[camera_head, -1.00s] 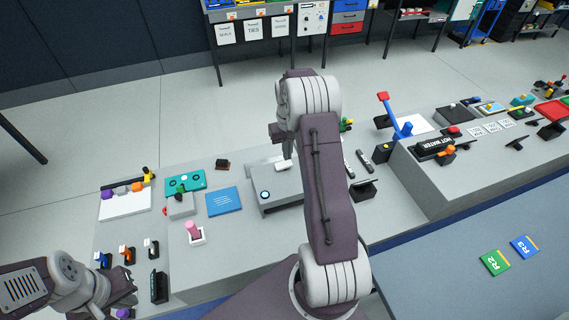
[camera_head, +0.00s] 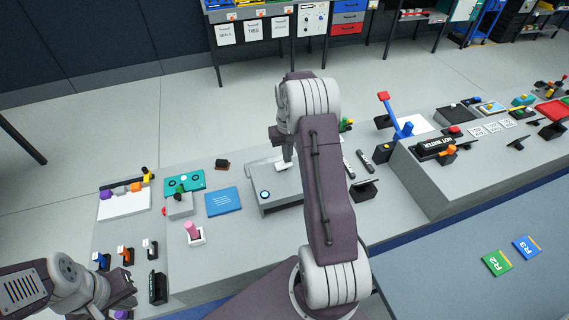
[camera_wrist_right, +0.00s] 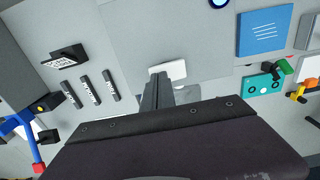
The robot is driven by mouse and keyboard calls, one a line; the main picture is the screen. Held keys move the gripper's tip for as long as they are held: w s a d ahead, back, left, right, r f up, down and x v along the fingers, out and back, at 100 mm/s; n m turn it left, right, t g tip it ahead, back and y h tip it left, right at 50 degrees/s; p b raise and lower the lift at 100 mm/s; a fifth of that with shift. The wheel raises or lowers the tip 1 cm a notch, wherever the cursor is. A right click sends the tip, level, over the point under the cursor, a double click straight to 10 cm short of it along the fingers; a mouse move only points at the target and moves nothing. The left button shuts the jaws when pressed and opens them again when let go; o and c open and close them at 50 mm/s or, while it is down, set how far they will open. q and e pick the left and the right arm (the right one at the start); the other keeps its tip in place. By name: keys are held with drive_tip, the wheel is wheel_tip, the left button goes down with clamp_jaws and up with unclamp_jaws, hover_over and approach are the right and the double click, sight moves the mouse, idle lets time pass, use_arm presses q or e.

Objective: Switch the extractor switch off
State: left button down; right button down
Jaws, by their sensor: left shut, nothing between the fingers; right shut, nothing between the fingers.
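A white rocker switch (camera_head: 280,167) sits on a low grey box (camera_head: 265,206) in the middle of the bench. I cannot read a label that names it as the extractor switch. My right gripper (camera_head: 288,162) is shut and empty, pointing down with its fingertips at the white rocker. In the right wrist view the rocker (camera_wrist_right: 172,70) lies right at the fingertips (camera_wrist_right: 158,76); I cannot tell whether they touch, and they hide part of it. My left gripper (camera_head: 122,292) is shut and empty at the lower left, away from the rocker.
Small toggles (camera_head: 125,255) are near the left gripper. A raised console (camera_head: 437,180) with a dark display is on the right. My right arm hides the bench centre.

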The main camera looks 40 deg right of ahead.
drive_tip(key=shift+f+b, duration=0.3)
drive_tip(key=shift+f, duration=0.15)
wheel_tip(320, 180, up, 7)
drive_tip(key=p, duration=0.6)
drive_tip(key=shift+r, duration=0.1)
idle(0.4)
